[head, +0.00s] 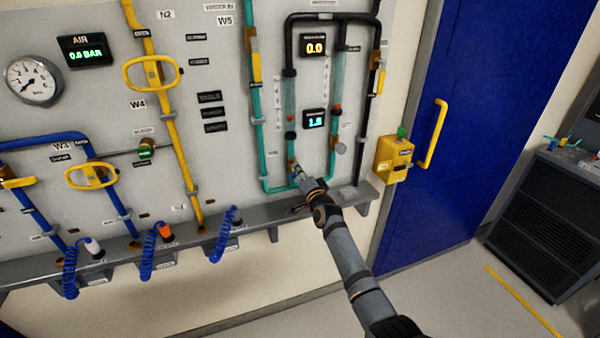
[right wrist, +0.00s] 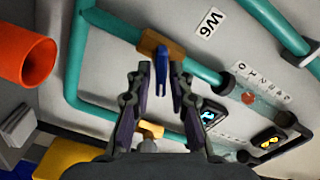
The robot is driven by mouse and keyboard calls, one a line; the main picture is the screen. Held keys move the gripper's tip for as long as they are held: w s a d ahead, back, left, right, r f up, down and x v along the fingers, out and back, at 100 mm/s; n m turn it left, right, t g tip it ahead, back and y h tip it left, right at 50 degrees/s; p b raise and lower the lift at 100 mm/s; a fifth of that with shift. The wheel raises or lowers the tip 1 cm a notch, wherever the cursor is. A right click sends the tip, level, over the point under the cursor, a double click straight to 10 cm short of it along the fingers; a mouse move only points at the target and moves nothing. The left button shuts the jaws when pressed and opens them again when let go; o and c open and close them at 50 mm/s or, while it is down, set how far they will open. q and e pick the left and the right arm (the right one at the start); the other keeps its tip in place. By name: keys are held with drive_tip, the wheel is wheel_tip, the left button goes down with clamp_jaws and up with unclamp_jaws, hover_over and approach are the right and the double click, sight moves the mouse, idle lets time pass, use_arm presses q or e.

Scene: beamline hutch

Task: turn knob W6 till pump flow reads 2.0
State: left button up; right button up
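Knob W6 is the blue lever handle (right wrist: 161,80) on a brass valve body (right wrist: 158,42) in a teal pipe. The W6 label (right wrist: 207,22) is beside it in the right wrist view. My right gripper (right wrist: 161,70) has its two fingers apart, one on each side of the blue handle, with small gaps visible. In the head view my right gripper (head: 300,175) is at the low end of the teal pipe loop and hides most of the knob. The cyan display (head: 315,120) above seems to read 1.8; its last digit is blurred. My left gripper is out of view.
An orange display (head: 313,46) reads 0.0. A grey ledge (head: 255,213) runs below the panel. A yellow box (head: 393,158) and a blue door (head: 470,130) are to the right. In the wrist view an orange cylinder (right wrist: 25,60) is at the left edge.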

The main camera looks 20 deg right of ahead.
drive_tip(key=shift+o, duration=0.5)
drive_tip(key=s, duration=1.2)
drive_tip(key=shift+d, duration=0.2)
drive_tip(key=s+d+f+n+g, duration=0.1)
drive_tip(key=s+f+n+g, duration=0.3)
drive_tip(key=f, duration=0.8)
drive_tip(key=s+d+f+g+h, duration=0.1)
drive_tip(key=s+f, duration=0.5)
drive_tip(key=f, duration=0.7)
drive_tip(key=s+d+f+n+g, duration=0.1)
drive_tip(key=s+f+n+g, duration=0.3)
drive_tip(key=f, duration=0.8)
drive_tip(key=s+f+n+g, duration=0.1)
drive_tip(key=s+f+g, duration=0.1)
drive_tip(key=s+f, duration=0.5)
drive_tip(key=s+f+n+g, duration=0.2)
drive_tip(key=s+f, duration=0.5)
drive_tip(key=s, duration=1.3)
drive_tip(key=s+d+f+n+g, duration=0.1)
drive_tip(key=s+f+g, duration=0.2)
drive_tip(key=s+f, duration=0.4)
drive_tip(key=s, duration=0.6)
drive_tip(key=shift+s+n+g, duration=0.25)
drive_tip(key=shift+n+g, duration=0.05)
drive_tip(key=shift+g, duration=0.1)
